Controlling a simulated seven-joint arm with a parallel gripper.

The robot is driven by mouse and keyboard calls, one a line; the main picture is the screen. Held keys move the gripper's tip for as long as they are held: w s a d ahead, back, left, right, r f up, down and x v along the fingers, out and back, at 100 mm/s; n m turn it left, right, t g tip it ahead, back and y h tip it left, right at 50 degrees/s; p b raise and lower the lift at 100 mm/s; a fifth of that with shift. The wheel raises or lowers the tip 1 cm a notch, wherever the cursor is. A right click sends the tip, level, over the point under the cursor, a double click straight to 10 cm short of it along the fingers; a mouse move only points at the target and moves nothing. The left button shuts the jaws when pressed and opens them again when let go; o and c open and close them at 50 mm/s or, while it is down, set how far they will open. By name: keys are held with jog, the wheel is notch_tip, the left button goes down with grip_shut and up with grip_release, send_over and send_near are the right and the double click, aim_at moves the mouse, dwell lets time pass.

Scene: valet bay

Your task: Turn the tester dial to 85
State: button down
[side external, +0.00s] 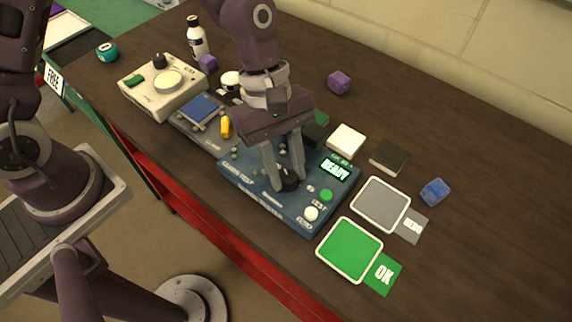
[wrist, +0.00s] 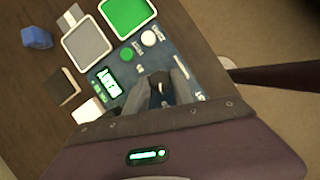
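The tester (side external: 240,182) is a blue box on the dark table, with a lit green display (side external: 336,171) that reads READY. Its dial (side external: 288,181) is a round black knob near the front edge; the dial also shows in the wrist view (wrist: 159,84). My gripper (side external: 286,179) points down at the dial with one finger on each side of it. In the wrist view my gripper (wrist: 160,84) also straddles the knob. Whether the fingers press on it or stand slightly apart is not clear. The dial's scale and pointer cannot be read.
A green button (side external: 326,195) and a white button (side external: 311,213) sit beside the dial. A green OK pad (side external: 350,250) and a grey pad (side external: 381,204) lie to the right. A cream device (side external: 163,93) stands at the left. The table's far right is clear.

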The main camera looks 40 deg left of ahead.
jog(key=shift+m, duration=0.3)
jog(key=m+g, duration=0.1)
jog(key=m, duration=0.1)
jog(key=m+g+y, duration=0.1)
jog(key=m, duration=0.2)
jog(key=shift+w+d+m, duration=0.1)
jog(key=shift+w+m, duration=0.1)
jog(key=shift+m, duration=0.1)
jog(key=m+y, duration=0.1)
jog(key=m, duration=0.1)
jog(key=m+y, duration=0.1)
jog(key=m, duration=0.2)
jog(key=shift+d+g, duration=0.15)
jog(key=shift+g, duration=0.25)
jog(key=m+y, duration=0.2)
jog(key=m, duration=0.4)
jog(key=shift+d, duration=0.1)
jog(key=m+y, duration=0.1)
jog(key=m, duration=0.1)
jog(key=m+t+y, duration=0.1)
jog(key=m, duration=0.2)
jog(key=shift+d+m, duration=0.15)
jog(key=shift+m, duration=0.15)
jog(key=shift+s+m+t, duration=0.1)
jog(key=shift+m+t, duration=0.2)
jog(key=c, duration=1.1)
grip_release()
